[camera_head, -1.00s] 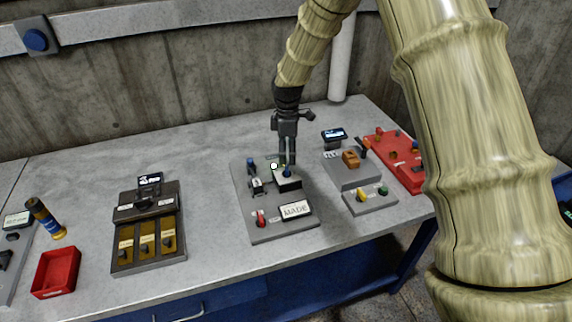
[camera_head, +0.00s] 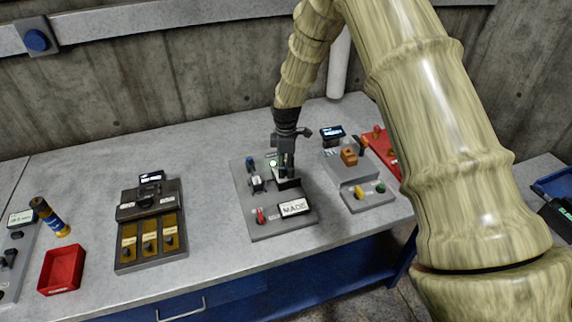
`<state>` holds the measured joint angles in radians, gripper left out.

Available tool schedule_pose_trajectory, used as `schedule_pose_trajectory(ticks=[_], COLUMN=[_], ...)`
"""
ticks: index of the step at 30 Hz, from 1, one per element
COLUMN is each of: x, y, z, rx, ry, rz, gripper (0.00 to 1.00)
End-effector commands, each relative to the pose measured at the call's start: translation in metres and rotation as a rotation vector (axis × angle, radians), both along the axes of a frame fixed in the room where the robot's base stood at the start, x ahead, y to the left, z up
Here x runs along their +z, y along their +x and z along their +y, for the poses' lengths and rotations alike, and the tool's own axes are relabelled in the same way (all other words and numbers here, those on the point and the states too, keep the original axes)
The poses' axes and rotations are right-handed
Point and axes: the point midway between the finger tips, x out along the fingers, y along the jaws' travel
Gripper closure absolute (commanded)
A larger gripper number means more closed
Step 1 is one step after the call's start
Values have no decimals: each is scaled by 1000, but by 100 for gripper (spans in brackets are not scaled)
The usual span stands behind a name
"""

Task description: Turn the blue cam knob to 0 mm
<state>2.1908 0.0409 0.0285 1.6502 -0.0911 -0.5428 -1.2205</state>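My gripper (camera_head: 287,174) points down over a small black-and-white block (camera_head: 287,184) on a grey panel (camera_head: 265,224) in the middle of the table. Its fingertips are at the top of that block, where a small blue knob showed a second ago. That knob is now hidden by the fingers, and I cannot tell whether they touch or grip it. Another blue part (camera_head: 250,161) stands at the panel's back left. No 0 mm mark or reading is legible.
The grey panel also carries a black lever part (camera_head: 257,184), a red knob (camera_head: 260,215) and a MADE sign (camera_head: 294,208). A small display (camera_head: 332,132) and an orange block (camera_head: 349,155) are close on the right. Bare table lies left of the panel.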

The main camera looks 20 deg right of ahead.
Motion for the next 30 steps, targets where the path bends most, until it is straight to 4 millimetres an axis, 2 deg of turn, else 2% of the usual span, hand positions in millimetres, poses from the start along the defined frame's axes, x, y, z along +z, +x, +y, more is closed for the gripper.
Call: schedule_pose_trajectory(ticks=[1,6,14,20,30], x=[0,0,0,0,0], y=[0,0,0,1,1], z=[0,0,0,0,0], rx=[0,0,-14,-88,-364], ry=[0,0,0,0,0], rz=[0,0,-1,-2,-3], gripper=[54,85,85,85,85])
